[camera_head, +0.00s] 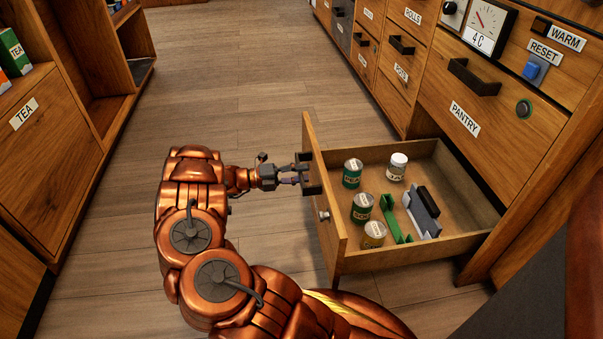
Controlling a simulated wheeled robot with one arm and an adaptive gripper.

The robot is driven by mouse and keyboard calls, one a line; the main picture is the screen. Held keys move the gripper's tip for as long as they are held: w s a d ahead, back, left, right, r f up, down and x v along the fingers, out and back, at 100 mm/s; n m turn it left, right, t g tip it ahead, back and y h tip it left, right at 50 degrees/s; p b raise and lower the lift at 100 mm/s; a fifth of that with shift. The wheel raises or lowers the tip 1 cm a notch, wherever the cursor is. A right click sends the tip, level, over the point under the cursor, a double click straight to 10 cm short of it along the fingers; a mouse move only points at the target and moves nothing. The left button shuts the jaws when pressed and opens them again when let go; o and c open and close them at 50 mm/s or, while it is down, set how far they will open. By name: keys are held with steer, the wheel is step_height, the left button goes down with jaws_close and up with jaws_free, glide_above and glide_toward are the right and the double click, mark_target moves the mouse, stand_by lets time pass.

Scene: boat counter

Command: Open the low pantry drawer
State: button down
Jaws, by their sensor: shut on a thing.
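The low drawer (325,228) stands pulled well out from the cabinet on the right, below a shut front labelled PANTRY (478,95). Its inside shows several cans, a white-lidded jar (397,167), a green bracket-like piece (393,219) and a grey and black block (423,212). My gripper (299,174) is at the outer face of the drawer front, shut on its dark handle (312,189). The fingers hide the middle of the handle. A small round knob (323,215) sits on the drawer front nearer to me.
Wooden shelves and a TEA-labelled front (30,125) line the left side. Wood floor (225,70) lies clear between the two sides. Further shut drawers with dark handles run along the right, with a gauge (487,25) and a blue button (532,70) above.

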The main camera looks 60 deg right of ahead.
steer(key=shift+w+a, duration=0.1)
steer(key=shift+w, duration=0.1)
steer(key=c, duration=0.7)
jaws_free()
steer(key=shift+c, duration=0.2)
steer(key=v, duration=1.2)
steer(key=shift+s, duration=0.1)
